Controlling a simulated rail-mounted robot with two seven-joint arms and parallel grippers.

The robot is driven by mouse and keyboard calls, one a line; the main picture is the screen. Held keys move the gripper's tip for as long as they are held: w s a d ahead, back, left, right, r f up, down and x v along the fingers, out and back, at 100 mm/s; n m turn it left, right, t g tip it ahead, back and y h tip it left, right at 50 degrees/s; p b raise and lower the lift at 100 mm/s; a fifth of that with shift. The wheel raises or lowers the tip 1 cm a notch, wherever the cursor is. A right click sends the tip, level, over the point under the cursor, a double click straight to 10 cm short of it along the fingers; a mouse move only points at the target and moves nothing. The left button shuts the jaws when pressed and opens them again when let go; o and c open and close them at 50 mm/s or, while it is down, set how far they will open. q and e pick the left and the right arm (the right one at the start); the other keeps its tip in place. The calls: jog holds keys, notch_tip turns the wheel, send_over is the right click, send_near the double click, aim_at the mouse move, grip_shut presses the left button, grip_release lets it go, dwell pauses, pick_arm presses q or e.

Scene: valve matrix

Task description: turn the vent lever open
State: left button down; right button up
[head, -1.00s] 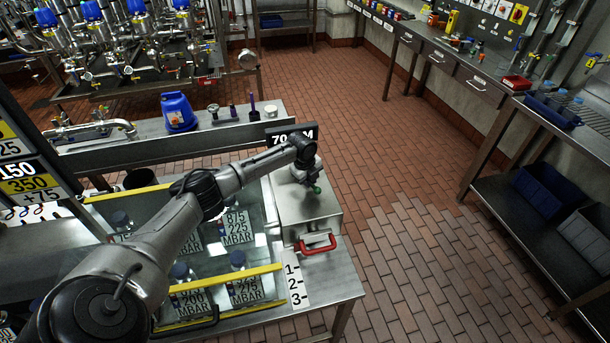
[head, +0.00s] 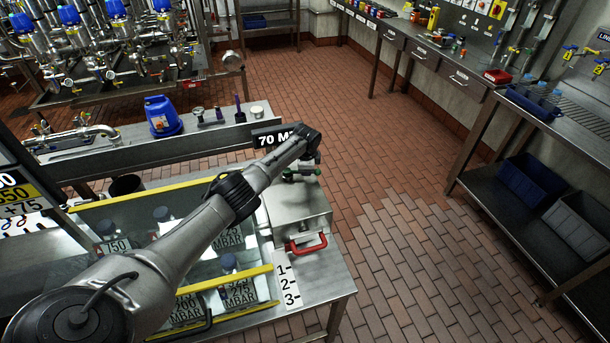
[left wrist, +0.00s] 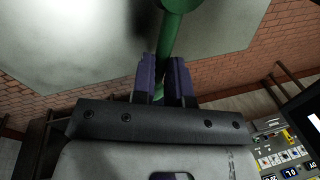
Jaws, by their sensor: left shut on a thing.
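The vent lever is green and sits over the top of a steel box (head: 300,207) in the head view. In the left wrist view its green bar (left wrist: 178,32) runs down from a round green part at the top edge to between the fingers. My left gripper (left wrist: 166,70) is shut on the lever, with dark purple fingers on either side of the bar. In the head view the left gripper (head: 301,172) is small and partly hidden by my wrist. The lever's exact angle is hard to tell. My right gripper is not in view.
A red handle (head: 307,244) sticks out from the box front. Left of it is a glass-topped case with yellow rails (head: 230,282) and labelled bottles. A blue container (head: 162,117) stands on a shelf behind. The brick floor to the right is open.

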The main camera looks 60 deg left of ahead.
pick_arm(q)
jog(key=shift+w+a+n+b, duration=0.35)
jog(key=shift+a+n+b, duration=0.15)
jog(key=shift+n+b, duration=0.4)
jog(key=shift+a, duration=0.1)
jog(key=c, duration=1.1)
grip_release()
jog(key=shift+r+p, duration=0.5)
jog(key=shift+r, duration=0.15)
jog(key=shift+s+d+r+p, duration=0.2)
jog(key=shift+d+r+p, duration=0.3)
jog(key=shift+r, duration=1.55)
jog(key=shift+s+d+r+p, duration=0.15)
jog(key=shift+d+r+p, duration=0.3)
jog(key=shift+r, duration=1.6)
jog(key=shift+s+d+r+p, duration=0.25)
jog(key=shift+r+p, duration=0.4)
jog(key=shift+r, duration=1.4)
